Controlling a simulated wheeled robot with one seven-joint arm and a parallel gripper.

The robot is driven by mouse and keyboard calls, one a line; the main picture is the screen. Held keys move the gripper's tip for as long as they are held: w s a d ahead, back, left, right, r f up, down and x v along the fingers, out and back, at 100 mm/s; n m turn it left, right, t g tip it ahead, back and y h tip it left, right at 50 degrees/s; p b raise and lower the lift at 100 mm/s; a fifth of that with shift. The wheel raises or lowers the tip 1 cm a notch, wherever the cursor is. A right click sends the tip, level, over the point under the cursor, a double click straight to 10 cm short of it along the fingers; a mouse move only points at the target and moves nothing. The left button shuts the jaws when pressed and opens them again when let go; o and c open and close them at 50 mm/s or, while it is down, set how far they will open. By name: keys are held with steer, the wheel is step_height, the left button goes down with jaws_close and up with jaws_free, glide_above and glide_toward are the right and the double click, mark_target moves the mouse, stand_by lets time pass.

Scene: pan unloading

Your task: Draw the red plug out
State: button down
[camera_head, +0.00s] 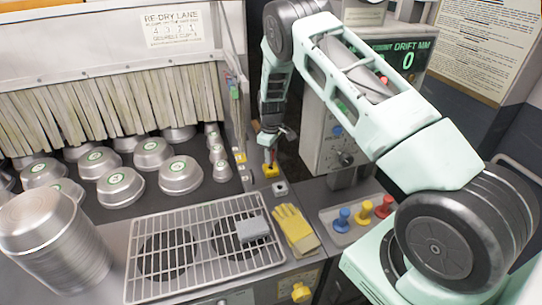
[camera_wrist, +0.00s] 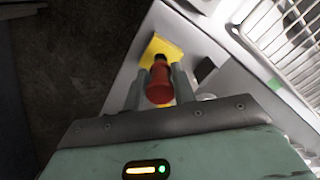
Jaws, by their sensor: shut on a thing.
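The red plug (camera_wrist: 158,86) is between the two fingers of my gripper (camera_wrist: 160,88) in the wrist view. My gripper is shut on it. A dark end of the plug points at a yellow block (camera_wrist: 166,48). In the head view my gripper (camera_head: 268,145) points down just above the yellow block (camera_head: 271,171), at the counter's edge. Only a little of the red plug (camera_head: 272,156) shows there. I cannot tell how deep the plug's end sits in the block.
A wire rack (camera_head: 204,250) with a grey block on it and yellow gloves (camera_head: 296,230) lie nearby. A tray (camera_head: 335,238) at right holds blue, yellow and red plugs. Several pans (camera_head: 120,186) stand at left by a strip curtain. A control box (camera_head: 335,140) stands behind my arm.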

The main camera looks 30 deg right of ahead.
steer(key=shift+r+p, duration=0.35)
steer(key=shift+r, duration=0.7)
